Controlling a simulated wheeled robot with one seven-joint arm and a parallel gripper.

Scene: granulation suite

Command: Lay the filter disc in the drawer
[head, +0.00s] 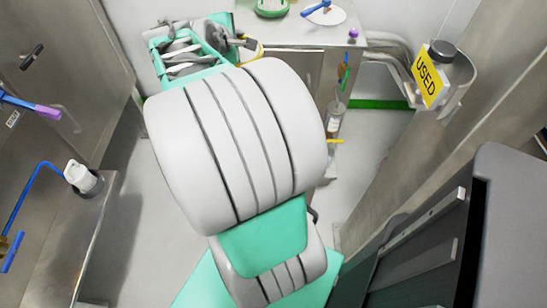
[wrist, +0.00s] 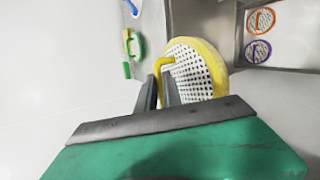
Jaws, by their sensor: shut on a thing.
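The filter disc (wrist: 205,75) is a white perforated round with a yellow rim and a yellow handle. My gripper (wrist: 160,92) is shut on the handle in the wrist view, with the disc tilted beyond the fingers. In the head view my gripper (head: 240,42) is mostly hidden behind my arm, and only a sliver of the disc's yellow rim (head: 259,50) shows. A steel recess (wrist: 240,35) at the upper right of the wrist view is beside the disc, apparently above the floor. I cannot tell whether it is the drawer.
In the head view a steel cabinet (head: 290,33) carries a green ring (head: 271,8) and a blue-handled white disc (head: 322,13). A yellow USED sign (head: 430,76) is at right. Pipes run beside the cabinet.

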